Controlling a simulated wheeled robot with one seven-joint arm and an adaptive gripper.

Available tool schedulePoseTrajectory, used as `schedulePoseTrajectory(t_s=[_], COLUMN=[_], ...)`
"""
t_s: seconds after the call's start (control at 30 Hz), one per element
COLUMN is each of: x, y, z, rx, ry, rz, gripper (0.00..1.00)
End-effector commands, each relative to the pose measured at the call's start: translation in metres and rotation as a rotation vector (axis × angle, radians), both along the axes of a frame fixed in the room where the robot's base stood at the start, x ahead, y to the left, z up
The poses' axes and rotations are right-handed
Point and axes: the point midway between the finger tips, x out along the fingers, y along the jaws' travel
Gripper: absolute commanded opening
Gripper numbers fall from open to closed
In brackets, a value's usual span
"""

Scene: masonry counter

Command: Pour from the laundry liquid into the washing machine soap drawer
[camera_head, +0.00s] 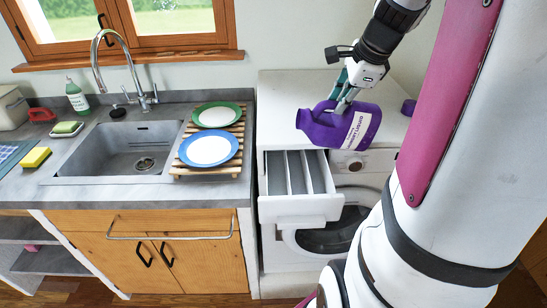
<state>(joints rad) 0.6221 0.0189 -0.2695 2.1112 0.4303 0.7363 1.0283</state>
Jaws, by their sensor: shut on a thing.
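The laundry liquid is a purple bottle (325,133) with a white label. It is tilted on its side, with its mouth end toward the left, above the right rear of the soap drawer. My gripper (344,106) is shut on the bottle near its handle and holds it from above. The soap drawer (300,208) is pulled out of the white washing machine (290,100) and shows several long compartments. I cannot make out any liquid stream. The fingertips are partly hidden by the bottle.
A small purple object, perhaps a cap (408,107), sits on the right of the machine top. Left of the machine, a wooden rack (178,169) holds a green-rimmed plate (216,115) and a blue-rimmed plate (208,149) beside the sink (105,150). The machine's door (318,241) is below the drawer.

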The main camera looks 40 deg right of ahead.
Motion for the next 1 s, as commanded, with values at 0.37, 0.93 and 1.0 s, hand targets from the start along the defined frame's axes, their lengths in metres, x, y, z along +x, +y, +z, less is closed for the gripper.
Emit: schedulePoseTrajectory(t_s=[0.37,0.93,1.0], x=[0.0012,0.0024,0.0023], y=[0.0003,0.0025,0.0023], z=[0.0015,-0.0001,-0.0002], rx=[-0.02,-0.044,-0.045], ry=[0.007,0.023,0.023], rz=[-0.001,-0.002,-0.003], gripper=[0.0,0.0,0.0])
